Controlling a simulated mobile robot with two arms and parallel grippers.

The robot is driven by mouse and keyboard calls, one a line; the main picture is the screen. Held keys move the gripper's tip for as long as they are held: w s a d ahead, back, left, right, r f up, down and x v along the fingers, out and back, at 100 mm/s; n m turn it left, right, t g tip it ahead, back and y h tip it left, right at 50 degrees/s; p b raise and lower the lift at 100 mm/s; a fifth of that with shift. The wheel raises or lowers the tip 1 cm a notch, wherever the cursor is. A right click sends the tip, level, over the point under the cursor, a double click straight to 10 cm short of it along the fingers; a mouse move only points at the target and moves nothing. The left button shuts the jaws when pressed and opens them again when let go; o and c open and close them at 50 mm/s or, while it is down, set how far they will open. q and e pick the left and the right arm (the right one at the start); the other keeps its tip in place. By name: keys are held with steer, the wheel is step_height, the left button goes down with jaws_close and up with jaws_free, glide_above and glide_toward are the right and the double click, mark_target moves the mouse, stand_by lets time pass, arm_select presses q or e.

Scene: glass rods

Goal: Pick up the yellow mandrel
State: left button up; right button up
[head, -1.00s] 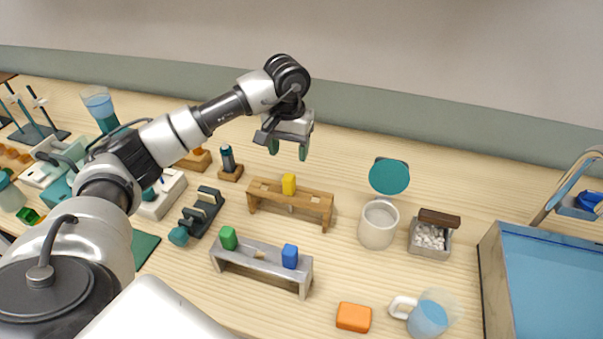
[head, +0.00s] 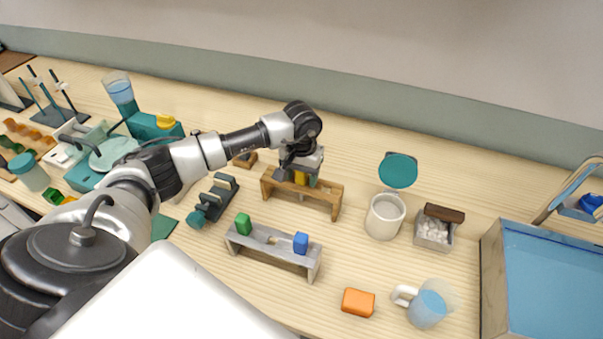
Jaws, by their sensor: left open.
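The yellow mandrel (head: 301,178) stands in the brown wooden rack (head: 326,203) near the middle of the head view. Its top is partly hidden by my left gripper. My left gripper (head: 298,181) points down over the rack, open, with one finger on each side of the yellow mandrel. I cannot tell whether the fingers touch it. My right gripper does not show.
In front is a grey rack (head: 270,252) with a green mandrel (head: 243,223) and a blue mandrel (head: 300,243). A white canister (head: 385,218) with a raised teal lid and a box of white pellets (head: 433,232) stand to the right. An orange block (head: 358,302) lies nearer.

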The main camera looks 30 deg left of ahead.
arm_select(q)
steer(key=c, duration=1)
step_height(320, 180, up, 9)
steer(key=b, duration=0.2)
steer(key=shift+f+b, duration=0.1)
steer(key=shift+b, duration=0.3)
steer(key=shift+r, duration=0.65)
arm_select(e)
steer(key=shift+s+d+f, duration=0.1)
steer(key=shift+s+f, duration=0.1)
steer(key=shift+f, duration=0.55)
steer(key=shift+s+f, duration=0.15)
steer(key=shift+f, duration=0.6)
